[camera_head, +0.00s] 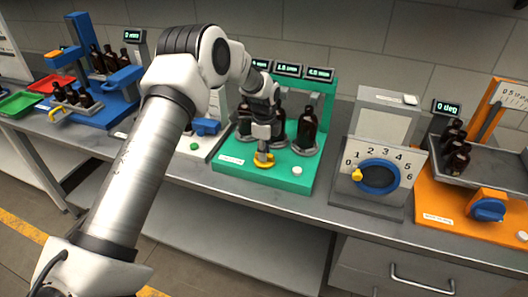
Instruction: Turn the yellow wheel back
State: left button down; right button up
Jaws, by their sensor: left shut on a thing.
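The yellow wheel (264,163) lies flat at the front of the green station (233,168). My left gripper (263,153) points down onto the wheel from above and is shut on it. The gripper hides part of the wheel. Amber bottles stand behind it on the green station, one in clear view on the right (307,129). Three small displays (288,70) sit along the top of that station; their digits are too small to read surely. My right gripper is not in view.
A white button (297,170) is right of the wheel. A grey panel with a numbered dial (377,176) stands further right, then an orange station (430,195) with bottles. A blue station (118,105) with trays is at the left. My left arm crosses over the bench's left half.

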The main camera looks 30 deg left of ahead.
pick_arm(q)
jog(key=shift+s+d+f, duration=0.1)
jog(key=shift+s+f, duration=0.1)
jog(key=shift+f, duration=0.05)
jog(key=c, duration=1.1)
grip_release()
jog(key=shift+w, duration=0.1)
jog(key=shift+r, duration=0.1)
notch_tip(320, 180, up, 12)
jog(key=shift+w+f, duration=0.1)
